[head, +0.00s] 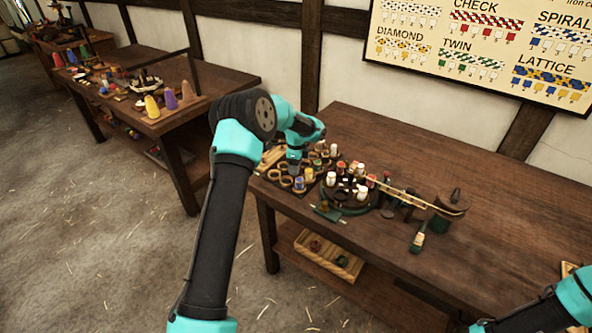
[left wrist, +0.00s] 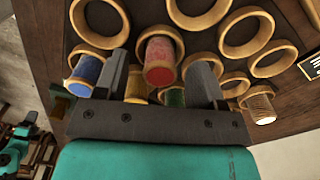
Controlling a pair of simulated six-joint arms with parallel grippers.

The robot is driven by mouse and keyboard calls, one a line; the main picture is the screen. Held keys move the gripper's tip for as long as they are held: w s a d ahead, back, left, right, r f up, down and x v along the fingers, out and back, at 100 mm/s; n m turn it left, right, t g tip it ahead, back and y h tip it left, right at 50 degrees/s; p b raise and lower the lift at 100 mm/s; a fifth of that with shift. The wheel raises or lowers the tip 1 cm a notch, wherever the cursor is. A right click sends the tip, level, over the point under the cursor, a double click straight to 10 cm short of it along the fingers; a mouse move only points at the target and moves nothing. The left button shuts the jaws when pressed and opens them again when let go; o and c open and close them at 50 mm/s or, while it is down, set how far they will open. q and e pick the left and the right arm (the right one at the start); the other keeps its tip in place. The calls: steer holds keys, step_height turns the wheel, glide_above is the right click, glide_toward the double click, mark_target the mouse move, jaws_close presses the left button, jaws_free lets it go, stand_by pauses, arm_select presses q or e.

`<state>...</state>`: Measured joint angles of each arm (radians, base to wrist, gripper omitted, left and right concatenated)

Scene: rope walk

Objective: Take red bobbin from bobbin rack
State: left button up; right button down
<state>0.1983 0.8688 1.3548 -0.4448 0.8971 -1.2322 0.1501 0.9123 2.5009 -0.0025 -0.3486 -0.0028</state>
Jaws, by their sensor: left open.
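The red bobbin (left wrist: 160,62) stands in a wooden ring of the bobbin rack (left wrist: 245,32), seen from above in the left wrist view. My left gripper (left wrist: 162,80) is open, with one finger on each side of the red bobbin in the picture. I cannot tell if either finger touches it. In the head view my left gripper (head: 294,166) is over the rack at the table's left end, and I cannot pick out the red bobbin there. Of my right arm only links show at the lower right; its gripper is out of view.
Around the red bobbin are a blue bobbin (left wrist: 87,70), a yellow bobbin (left wrist: 136,86), a green bobbin (left wrist: 175,97) and a tan bobbin (left wrist: 260,104). Several rings are empty. A round stand with bobbins (head: 346,190) is right of the rack. The table's right part (head: 510,200) is mostly clear.

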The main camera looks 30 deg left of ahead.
arm_select(q)
steer(key=shift+f, duration=0.3)
steer(key=shift+c, duration=0.3)
steer(key=c, duration=0.9)
steer(key=shift+c, duration=0.2)
step_height(320, 180, up, 10)
steer(key=shift+r, duration=0.1)
stand_by(0.4)
